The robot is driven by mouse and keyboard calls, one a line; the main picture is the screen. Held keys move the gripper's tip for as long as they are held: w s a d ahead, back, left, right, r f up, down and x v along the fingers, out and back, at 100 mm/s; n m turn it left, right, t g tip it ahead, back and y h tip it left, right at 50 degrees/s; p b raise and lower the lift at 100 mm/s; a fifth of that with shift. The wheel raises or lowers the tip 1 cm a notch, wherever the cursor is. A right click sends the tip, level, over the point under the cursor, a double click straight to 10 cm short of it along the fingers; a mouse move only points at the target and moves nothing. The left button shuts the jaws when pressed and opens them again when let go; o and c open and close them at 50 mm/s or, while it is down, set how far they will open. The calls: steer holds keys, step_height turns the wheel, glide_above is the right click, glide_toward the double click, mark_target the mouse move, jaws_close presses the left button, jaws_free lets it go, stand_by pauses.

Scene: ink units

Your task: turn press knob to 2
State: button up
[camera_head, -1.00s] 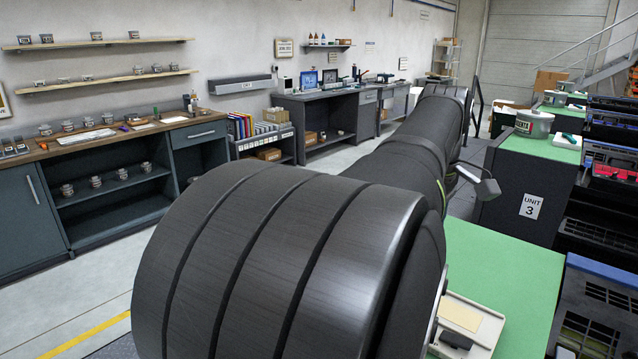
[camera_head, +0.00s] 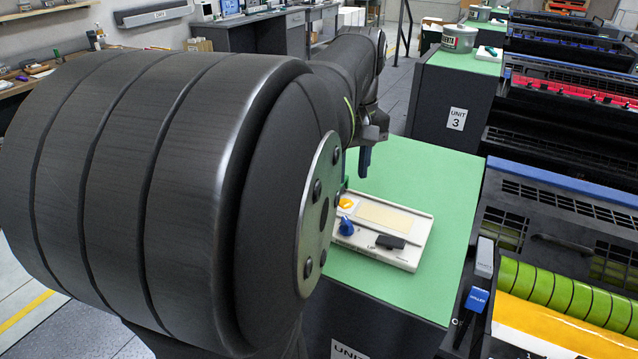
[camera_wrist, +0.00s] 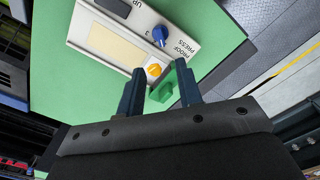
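The proof press (camera_head: 420,241) is a pale panel lying on a green tabletop. Its blue knob (camera_head: 346,226) is near the left end, in front of a small orange-yellow round part (camera_head: 346,202). In the wrist view, the knob (camera_wrist: 160,34) stands just beyond my fingertips, beside the lettering "PROOF PRESS". My gripper (camera_wrist: 160,67) is open, its two dark fingers apart and empty. The orange-yellow part (camera_wrist: 153,70) appears between the fingertips. In the head view only part of my gripper (camera_head: 365,160) shows, above the panel's far left. The knob's pointer setting is not readable.
A black lever (camera_head: 390,241) sits on the panel's front right. A small green object (camera_wrist: 163,88) lies by the panel, between my fingers in the wrist view. The green tabletop (camera_head: 430,175) is otherwise bare. An ink unit with green and yellow rollers (camera_head: 560,297) stands at right.

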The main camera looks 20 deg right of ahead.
mark_target(348, 222)
step_height(348, 222, down, 13)
steer(key=shift+r, duration=0.2)
jaws_close()
